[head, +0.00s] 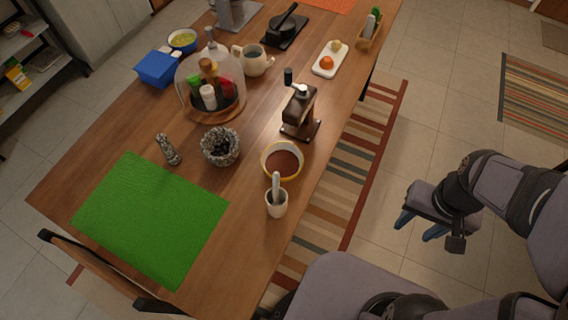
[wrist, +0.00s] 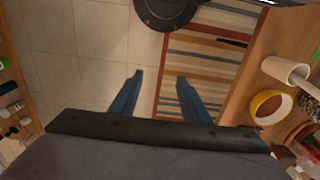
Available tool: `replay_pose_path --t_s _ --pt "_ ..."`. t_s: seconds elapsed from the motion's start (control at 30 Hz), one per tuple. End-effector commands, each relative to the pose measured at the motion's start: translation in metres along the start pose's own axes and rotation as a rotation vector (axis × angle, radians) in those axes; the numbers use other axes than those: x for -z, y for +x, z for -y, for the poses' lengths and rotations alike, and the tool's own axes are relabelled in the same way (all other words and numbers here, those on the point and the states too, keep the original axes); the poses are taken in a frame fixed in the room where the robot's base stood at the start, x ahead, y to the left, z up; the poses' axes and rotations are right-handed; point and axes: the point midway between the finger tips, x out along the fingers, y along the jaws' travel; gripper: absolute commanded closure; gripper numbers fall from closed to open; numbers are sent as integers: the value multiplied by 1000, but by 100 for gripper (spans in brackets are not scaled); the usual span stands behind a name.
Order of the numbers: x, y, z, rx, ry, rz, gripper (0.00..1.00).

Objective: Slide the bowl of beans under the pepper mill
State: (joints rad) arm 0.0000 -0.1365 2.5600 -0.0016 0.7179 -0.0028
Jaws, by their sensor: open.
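A bowl with a yellow rim and reddish-brown contents (head: 268,164), which looks like the bowl of beans, stands near the table's right edge. It also shows at the right of the wrist view (wrist: 256,104). A dark wooden mill with a crank on a square base (head: 300,108), which may be the pepper mill, stands just beyond that bowl, apart from it. My gripper (head: 417,228) is open and empty, off the table to the right. Its two blue fingers show in the wrist view (wrist: 159,77).
A white mortar with pestle (head: 276,204) stands close in front of the bowl. A speckled stone bowl (head: 220,147) is to its left, a green mat (head: 150,218) farther left.

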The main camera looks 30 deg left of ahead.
Motion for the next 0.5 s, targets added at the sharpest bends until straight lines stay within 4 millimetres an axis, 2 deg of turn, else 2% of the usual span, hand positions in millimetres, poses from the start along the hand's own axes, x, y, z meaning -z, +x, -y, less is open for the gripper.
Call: replay_pose_path --t_s 0.17,0.33,0.47,0.5 --pt "0 0 0 0 0 0 60" --pt "-6 4 4 20 26 27 100" --pt "-23 14 20 87 113 114 100" --pt "-31 23 29 118 181 169 100"
